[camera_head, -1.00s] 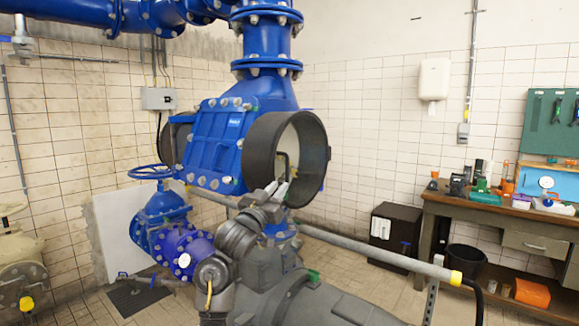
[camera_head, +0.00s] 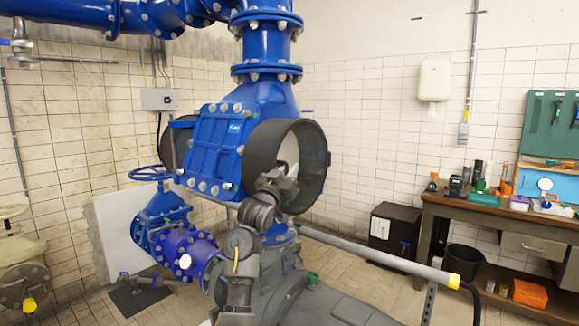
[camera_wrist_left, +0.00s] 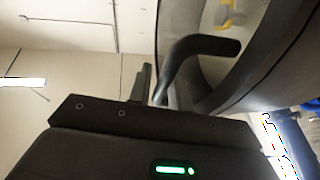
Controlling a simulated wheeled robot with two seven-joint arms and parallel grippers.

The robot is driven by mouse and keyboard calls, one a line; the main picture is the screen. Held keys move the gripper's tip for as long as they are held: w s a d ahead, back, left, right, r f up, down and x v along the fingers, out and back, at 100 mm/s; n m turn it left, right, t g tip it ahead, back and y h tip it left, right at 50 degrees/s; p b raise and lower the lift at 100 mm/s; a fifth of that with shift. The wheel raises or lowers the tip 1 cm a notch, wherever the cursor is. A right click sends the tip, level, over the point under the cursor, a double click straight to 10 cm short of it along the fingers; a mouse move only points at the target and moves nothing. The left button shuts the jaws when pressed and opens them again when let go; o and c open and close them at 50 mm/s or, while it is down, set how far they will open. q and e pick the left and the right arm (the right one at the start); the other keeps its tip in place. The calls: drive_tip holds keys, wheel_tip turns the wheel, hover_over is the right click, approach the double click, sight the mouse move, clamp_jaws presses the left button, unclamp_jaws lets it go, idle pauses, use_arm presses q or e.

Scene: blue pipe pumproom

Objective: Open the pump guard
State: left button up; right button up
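The pump guard (camera_head: 255,160) is a round, dark drum-like housing on the near side of the blue pump body (camera_head: 215,145), its open rim facing right. In the left wrist view its curved rim (camera_wrist_left: 265,75) fills the upper right. A bent black handle (camera_wrist_left: 200,45) comes down from it to between my left gripper's fingers. My left gripper (camera_head: 285,176) is in front of the guard's opening and covers the handle in the head view. In the left wrist view its fingers (camera_wrist_left: 163,90) stand on either side of the handle; whether they press on it is unclear. My right gripper is out of view.
A grey rail with a yellow end (camera_head: 454,281) crosses low at the right. A workbench (camera_head: 490,206) with tools and a black cabinet (camera_head: 394,230) stand farther right. A blue valve and handwheel (camera_head: 150,173) are at the left. White tiled walls lie behind.

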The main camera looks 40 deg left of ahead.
use_arm(q)
drive_tip(key=shift+w+r, duration=0.1)
drive_tip(key=shift+w, duration=0.2)
clamp_jaws()
